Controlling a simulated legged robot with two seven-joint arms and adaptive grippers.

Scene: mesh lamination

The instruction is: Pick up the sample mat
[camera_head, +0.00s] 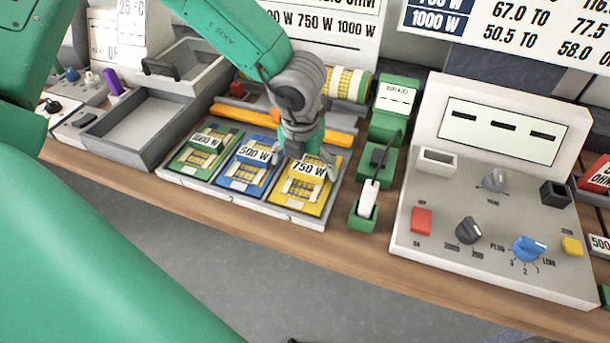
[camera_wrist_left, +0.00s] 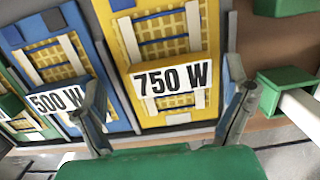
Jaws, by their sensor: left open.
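Three sample mats lie side by side in a shallow grey tray (camera_head: 278,212). The blue mat (camera_head: 245,170) in the middle reads 500 W, and the yellow mat (camera_head: 296,193) at the right reads 750 W. In the left wrist view the yellow mat (camera_wrist_left: 148,58) sits in the middle and part of the blue mat (camera_wrist_left: 60,62) at the left. My left gripper (camera_wrist_left: 165,112) is open, one finger on each side of the yellow mat's label; contact cannot be told. My right gripper is not in view.
A green stand with a white-handled tool (camera_head: 367,200) is close right of the tray. A large control panel (camera_head: 480,255) with knobs stands farther right. An empty grey bin (camera_head: 135,155) is at the left, and an orange bar and yellow roll (camera_head: 348,84) lie behind.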

